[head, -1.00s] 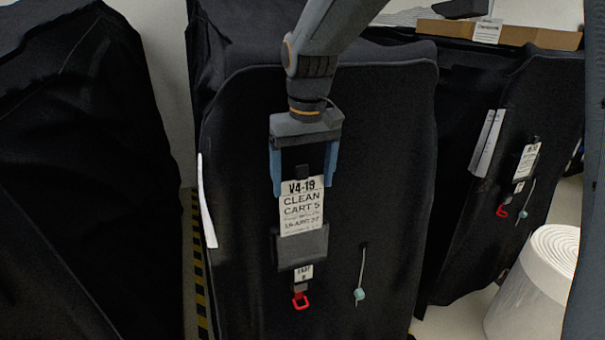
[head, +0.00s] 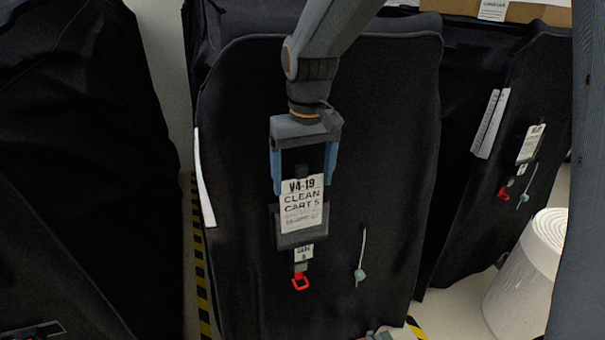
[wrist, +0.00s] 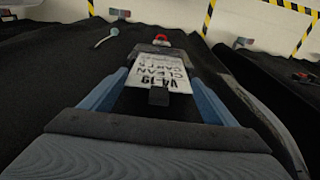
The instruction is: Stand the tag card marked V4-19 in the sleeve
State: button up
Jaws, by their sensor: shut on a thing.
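The white tag card marked V4-19 (head: 302,198) reads CLEAN CART 5 and is upright in front of the covered cart. My gripper (head: 303,187) is shut on its top edge, with blue fingers to either side. The card's lower part is behind the front of the dark sleeve (head: 302,238), so its bottom edge is hidden. I cannot tell whether it rests on the sleeve's floor. In the wrist view the card (wrist: 157,77) lies between the blue fingers, its print upside down.
A small label and a red clip (head: 300,282) hang below the sleeve. A teal tag on a cord (head: 360,275) hangs to the right. A dark cover fills the left.

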jog(key=shift+f, duration=0.3)
dwell(0.4)
jog(key=shift+f, duration=0.35)
jog(key=shift+f+b, duration=0.4)
jog(key=shift+f, duration=0.15)
jog(key=o, duration=1.7)
jog(key=shift+s+d+r+b, duration=0.1)
jog(key=shift+s+r+b, duration=0.1)
jog(key=shift+r, duration=1.1)
jog(key=shift+s+a+r+b, duration=0.1)
jog(key=shift+r+b, duration=0.1)
jog(key=shift+r, duration=1.05)
jog(key=shift+s+d+r+b, duration=0.1)
jog(key=shift+s+r+b, duration=0.1)
jog(key=shift+r, duration=1.1)
